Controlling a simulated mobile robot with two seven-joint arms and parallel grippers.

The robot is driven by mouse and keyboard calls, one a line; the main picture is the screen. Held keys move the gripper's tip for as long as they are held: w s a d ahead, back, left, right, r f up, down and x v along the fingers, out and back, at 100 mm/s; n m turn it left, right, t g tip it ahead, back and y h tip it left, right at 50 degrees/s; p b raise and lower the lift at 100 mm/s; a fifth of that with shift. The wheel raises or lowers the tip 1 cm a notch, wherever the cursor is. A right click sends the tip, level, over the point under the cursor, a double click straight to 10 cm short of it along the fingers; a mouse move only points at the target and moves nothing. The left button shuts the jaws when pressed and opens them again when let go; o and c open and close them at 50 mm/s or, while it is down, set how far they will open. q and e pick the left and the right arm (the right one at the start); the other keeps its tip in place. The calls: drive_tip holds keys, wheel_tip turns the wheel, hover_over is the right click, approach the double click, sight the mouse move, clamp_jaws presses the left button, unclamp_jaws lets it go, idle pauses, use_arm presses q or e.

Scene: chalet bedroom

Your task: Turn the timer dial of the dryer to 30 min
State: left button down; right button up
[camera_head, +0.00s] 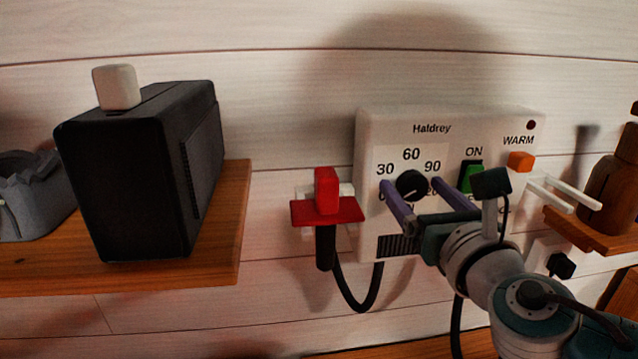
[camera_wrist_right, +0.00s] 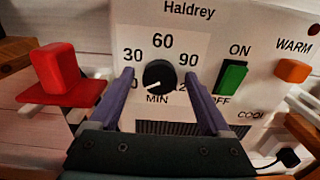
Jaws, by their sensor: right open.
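The dryer (camera_head: 450,125) is a white wall box marked "Haldrey". Its black round timer dial (camera_head: 411,184) sits on a white scale reading 0, 30, 60, 90 and 120 MIN. In the right wrist view the dial (camera_wrist_right: 158,75) has a white mark pointing to the lower left, towards 0. My right gripper (camera_head: 411,182) is open, its two purple fingers on either side of the dial. In the right wrist view the fingers (camera_wrist_right: 158,74) show gaps to the dial at both sides. My left gripper is not in view.
A green ON/OFF switch (camera_wrist_right: 231,77) and an orange WARM/COOL switch (camera_wrist_right: 292,70) are right of the dial. A red part (camera_head: 326,190) with a black cord hangs at the dryer's left. A black box (camera_head: 125,185) stands on a wooden shelf (camera_head: 232,200) farther left.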

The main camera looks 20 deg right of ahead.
clamp_jaws()
idle(0.7)
